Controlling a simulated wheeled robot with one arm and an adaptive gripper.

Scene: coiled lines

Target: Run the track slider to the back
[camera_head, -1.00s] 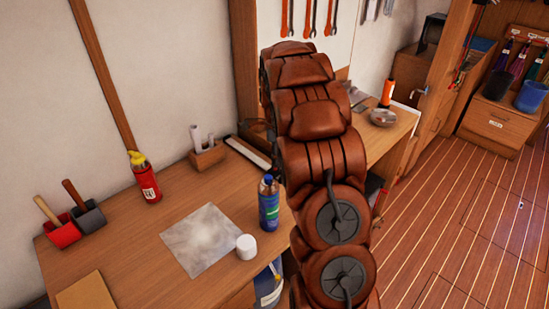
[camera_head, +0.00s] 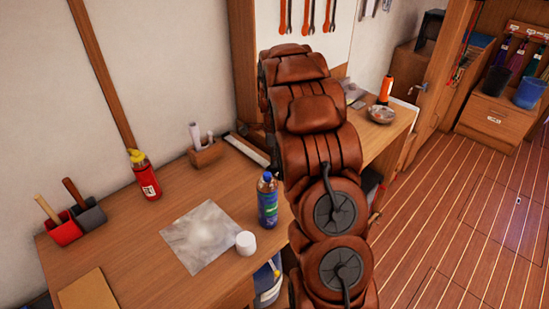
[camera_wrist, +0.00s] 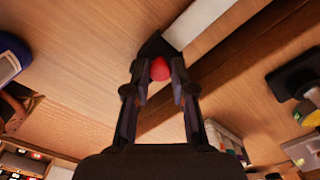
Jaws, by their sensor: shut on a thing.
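The track (camera_wrist: 205,20) shows in the wrist view as a pale strip running to the upper right. In the head view it is a light strip (camera_head: 248,149) on the bench, partly behind my arm. The track slider (camera_wrist: 154,46) is a dark block with a red knob (camera_wrist: 160,69), at the lower-left end of the visible strip. My gripper (camera_wrist: 160,78) is shut on the red knob, one finger on each side. My arm hides the slider and my gripper in the head view.
On the bench stand a blue bottle (camera_head: 268,201), a white cap (camera_head: 246,243), a red bottle with yellow top (camera_head: 145,175) and a wooden holder (camera_head: 206,155). An orange canister (camera_head: 385,90) and a metal bowl (camera_head: 381,114) are beyond my arm.

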